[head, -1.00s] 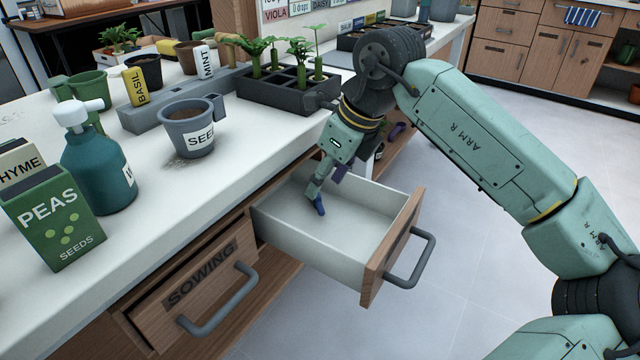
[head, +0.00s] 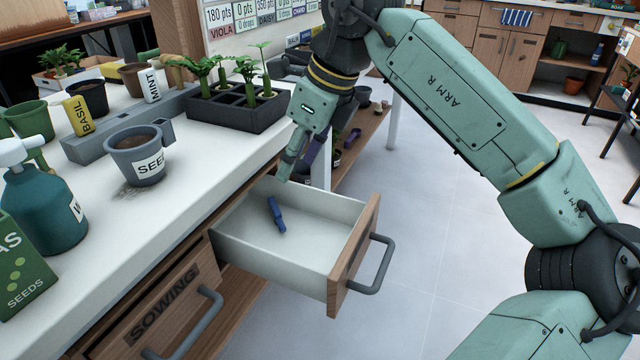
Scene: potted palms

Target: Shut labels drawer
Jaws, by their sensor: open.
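A wooden-fronted drawer (head: 357,250) with a grey bar handle (head: 376,266) stands pulled out from under the white bench. Its front label is seen too steeply to read. A small blue item (head: 276,215) lies on its pale floor. My gripper (head: 298,166) is open and empty, pointing down above the drawer's far side. I cannot tell whether its fingertips are below the rim. The handle is in front of my gripper, to the lower right, and not touched. The drawer marked SOWING (head: 160,310) is to the left, nearer the camera; it looks shut.
The bench (head: 215,165) carries a seed pot (head: 137,158), a blue-green spray bottle (head: 42,205), a seedling tray (head: 235,110) and several herb pots. A lower shelf (head: 360,135) with small items runs behind my gripper. The floor (head: 450,230) right of the drawer is clear.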

